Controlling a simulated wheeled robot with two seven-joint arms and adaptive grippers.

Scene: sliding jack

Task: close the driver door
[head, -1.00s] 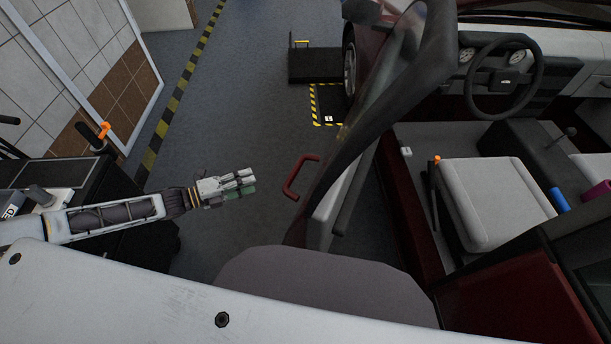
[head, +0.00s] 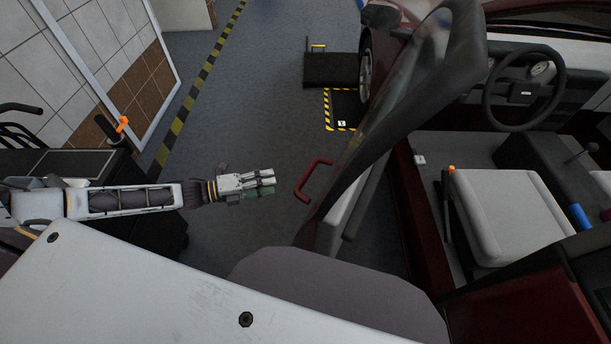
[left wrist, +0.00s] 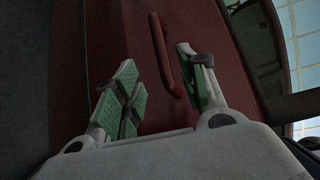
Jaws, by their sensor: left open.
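The driver door (head: 400,125) stands open at the left side of the red car in the head view. Its red handle (head: 312,180) sticks out from the door's outer face. My left gripper (head: 272,183) is to the left of the handle and apart from it. In the left wrist view the red door panel (left wrist: 100,30) fills much of the picture, and the handle (left wrist: 160,50) shows beyond the fingers. My left gripper (left wrist: 165,88) is open there with nothing between its green-padded fingers. My right gripper is not in view.
The car's seat (head: 500,215) and steering wheel (head: 525,85) show through the door opening. A dark cart (head: 70,165) stands at the left. A black block (head: 330,70) and a yellow-black marked square (head: 342,108) lie ahead.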

